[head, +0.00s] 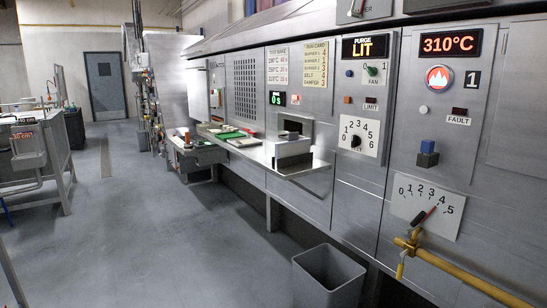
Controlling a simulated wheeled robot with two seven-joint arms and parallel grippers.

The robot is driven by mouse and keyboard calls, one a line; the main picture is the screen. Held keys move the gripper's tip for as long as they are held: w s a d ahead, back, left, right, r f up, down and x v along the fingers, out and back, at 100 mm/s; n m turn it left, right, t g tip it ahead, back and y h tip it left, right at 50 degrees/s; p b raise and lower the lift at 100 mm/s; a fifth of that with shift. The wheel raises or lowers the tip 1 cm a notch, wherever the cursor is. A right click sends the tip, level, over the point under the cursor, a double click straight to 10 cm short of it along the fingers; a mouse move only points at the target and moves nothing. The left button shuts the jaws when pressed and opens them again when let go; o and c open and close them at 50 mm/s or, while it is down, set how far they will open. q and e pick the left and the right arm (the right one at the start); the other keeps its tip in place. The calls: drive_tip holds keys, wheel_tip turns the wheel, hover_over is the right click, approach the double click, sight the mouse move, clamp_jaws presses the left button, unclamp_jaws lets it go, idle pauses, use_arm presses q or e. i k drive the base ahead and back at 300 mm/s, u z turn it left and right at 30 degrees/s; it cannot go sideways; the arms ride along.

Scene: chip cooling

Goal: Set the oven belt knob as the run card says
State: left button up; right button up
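The belt knob (356,141) is a small black knob on a white plate (368,132) numbered 0 to 6, on the oven front right of centre. The label under it is partly covered by the knob, and I cannot tell clearly which number it points at. The run card (316,64) is a cream sheet on the panel to the upper left of the knob. Its lines list burners, belt and damper; the belt line seems to read 4, but the print is small. Neither of my grippers is in view.
A metal shelf (262,152) with a box (293,152) juts out left of the knob. A grey bin (328,275) stands below.

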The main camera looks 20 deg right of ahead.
sight(356, 140)
drive_tip(key=u, duration=0.15)
drive_tip(key=i, duration=2.4)
drive_tip(key=z, duration=0.7)
drive_tip(key=i, duration=1.5)
drive_tip(key=z, duration=1.3)
